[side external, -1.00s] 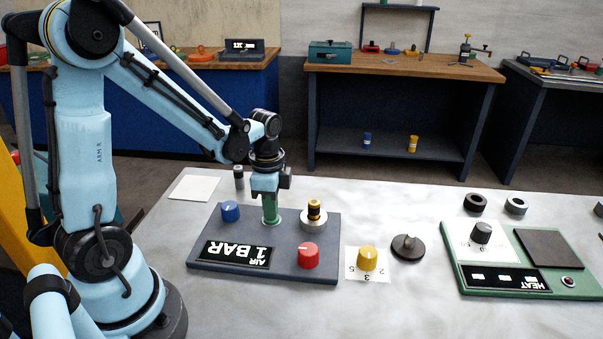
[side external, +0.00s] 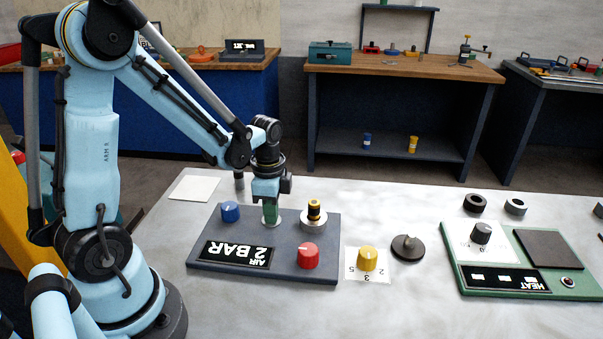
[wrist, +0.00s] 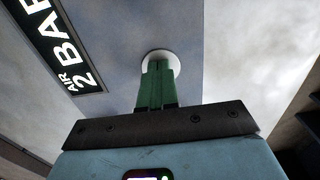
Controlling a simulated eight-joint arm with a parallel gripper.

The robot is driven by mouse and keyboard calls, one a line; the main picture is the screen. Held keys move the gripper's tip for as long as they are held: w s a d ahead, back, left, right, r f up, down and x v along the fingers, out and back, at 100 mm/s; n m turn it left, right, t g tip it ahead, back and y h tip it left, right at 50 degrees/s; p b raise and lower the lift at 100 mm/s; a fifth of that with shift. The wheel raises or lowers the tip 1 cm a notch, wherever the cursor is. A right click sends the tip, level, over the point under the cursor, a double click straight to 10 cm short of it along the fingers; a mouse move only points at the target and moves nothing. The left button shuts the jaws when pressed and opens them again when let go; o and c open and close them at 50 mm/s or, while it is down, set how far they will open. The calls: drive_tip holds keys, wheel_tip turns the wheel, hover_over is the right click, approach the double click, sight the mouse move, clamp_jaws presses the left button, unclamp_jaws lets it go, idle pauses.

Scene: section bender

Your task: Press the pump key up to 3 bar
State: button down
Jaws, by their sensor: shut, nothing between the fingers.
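The grey air panel (side external: 200,262) lies on the pale bench, with a black display (side external: 237,254) that reads "AIR 2 BAR" upside down in the side view. The display also shows partly in the wrist view (wrist: 66,50). A white round key (wrist: 162,54) on the panel is under my gripper's fingertips; I take it for the pump key. My gripper (side external: 270,222) points straight down with its green fingers together and nothing between them. The fingertips (wrist: 157,66) overlap the key and hide part of it. I cannot tell whether they press it or rest just above it.
Right of the panel are a yellow knob (side external: 367,258) on a marked card, a black knob (side external: 408,247) and a green heat panel (side external: 462,285).

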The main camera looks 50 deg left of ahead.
wheel_tip(320, 180, up, 14)
idle(0.8)
idle(0.5)
drive_tip(key=s+d+f+n+t, duration=0.1)
drive_tip(key=s+d+n+t, duration=0.1)
drive_tip(key=d+n+t, duration=0.5)
drive_tip(key=shift+s+d+f+n, duration=0.35)
drive_tip(key=shift+d+n, duration=0.3)
drive_tip(key=shift+n, duration=0.35)
idle(1.6)
drive_tip(key=w+a+f+n+h, duration=0.1)
drive_tip(key=w+a+n+h, duration=0.1)
drive_tip(key=a+h, duration=0.3)
drive_tip(key=shift+a+t, duration=0.4)
drive_tip(key=shift+a, duration=1.7)
